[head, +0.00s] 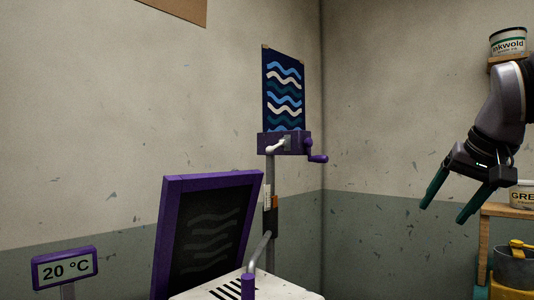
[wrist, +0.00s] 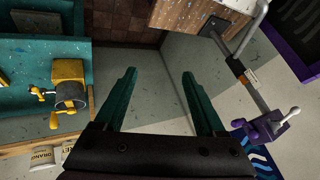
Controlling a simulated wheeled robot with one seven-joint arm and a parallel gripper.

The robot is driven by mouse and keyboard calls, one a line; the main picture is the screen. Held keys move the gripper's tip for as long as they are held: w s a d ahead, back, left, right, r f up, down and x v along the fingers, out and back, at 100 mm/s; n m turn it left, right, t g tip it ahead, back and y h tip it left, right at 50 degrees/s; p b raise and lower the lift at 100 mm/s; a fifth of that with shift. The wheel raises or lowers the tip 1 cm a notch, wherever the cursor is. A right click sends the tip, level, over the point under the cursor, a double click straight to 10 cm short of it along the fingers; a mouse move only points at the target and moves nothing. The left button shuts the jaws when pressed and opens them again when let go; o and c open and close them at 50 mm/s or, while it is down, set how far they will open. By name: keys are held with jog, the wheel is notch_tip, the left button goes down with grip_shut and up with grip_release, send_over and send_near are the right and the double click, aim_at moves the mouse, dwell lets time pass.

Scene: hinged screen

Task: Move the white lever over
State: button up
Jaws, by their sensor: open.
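The white lever (head: 277,146) sits on the front of a purple box (head: 297,143) mounted on a grey post, with a purple crank handle on the box's right side. In the head view the lever's knob points left. The lever also shows in the wrist view (wrist: 290,113), at the far right. My gripper (head: 447,207) is open and empty, well to the right of the purple box and lower than it. In the wrist view its two green fingers (wrist: 157,75) are spread apart with nothing between them, far from the lever.
A purple-framed screen (head: 207,235) stands tilted up at left above a white platen. A temperature sign (head: 65,268) reads 20 °C. Shelves with tubs (head: 508,42) stand at right. A yellow device with a pot (wrist: 69,95) is at left in the wrist view. Air between gripper and box looks clear.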

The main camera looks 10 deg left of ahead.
jog(key=shift+c, duration=0.4)
jog(key=shift+a, duration=0.15)
jog(key=c, duration=0.4)
jog(key=shift+o, duration=0.2)
jog(key=m+t+y, duration=0.3)
jog(key=m+y, duration=1)
jog(key=m, duration=1.4)
send_near(273, 150)
jog(key=a, duration=0.1)
jog(key=x, duration=0.8)
jog(key=shift+w, duration=0.2)
jog(key=shift+w+a+m, duration=0.2)
jog(key=shift+m, duration=0.1)
jog(key=shift+c, duration=0.9)
jog(key=c, duration=0.5)
